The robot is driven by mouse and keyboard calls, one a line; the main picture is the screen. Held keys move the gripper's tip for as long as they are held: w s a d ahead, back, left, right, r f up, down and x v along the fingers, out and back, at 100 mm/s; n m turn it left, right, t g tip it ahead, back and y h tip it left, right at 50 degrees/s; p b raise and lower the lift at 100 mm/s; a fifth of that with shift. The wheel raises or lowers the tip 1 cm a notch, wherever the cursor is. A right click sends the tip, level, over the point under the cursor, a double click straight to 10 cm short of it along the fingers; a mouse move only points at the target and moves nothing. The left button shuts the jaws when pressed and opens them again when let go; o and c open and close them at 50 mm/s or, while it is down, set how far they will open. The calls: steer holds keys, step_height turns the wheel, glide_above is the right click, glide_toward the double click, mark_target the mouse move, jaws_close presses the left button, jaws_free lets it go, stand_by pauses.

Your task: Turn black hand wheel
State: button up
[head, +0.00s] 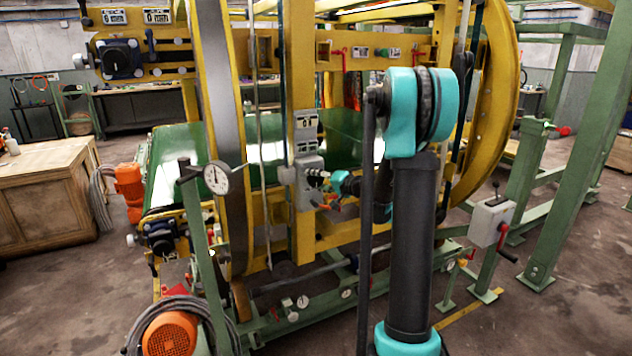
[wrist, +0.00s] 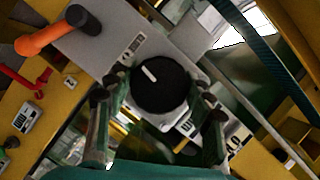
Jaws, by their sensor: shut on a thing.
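The black hand wheel (wrist: 162,85) is a round black disc with a pale bar mark, set on a grey box (wrist: 92,48) in the wrist view. My gripper (wrist: 160,88) has one finger on each side of the wheel and is shut on it. In the head view my gripper (head: 326,182) is at the grey box (head: 306,168) on a yellow post. The wheel itself is too small and covered there to make out clearly.
An orange handle (wrist: 45,36) sticks out from the same box, close to my gripper. A red lever (wrist: 22,84) is further left. In the head view a dial gauge (head: 216,178) stands left of the post. A large yellow ring (head: 497,110) curves at right.

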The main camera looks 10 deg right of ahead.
stand_by(0.4)
steer(key=o, duration=1.2)
steer(key=v, duration=1.2)
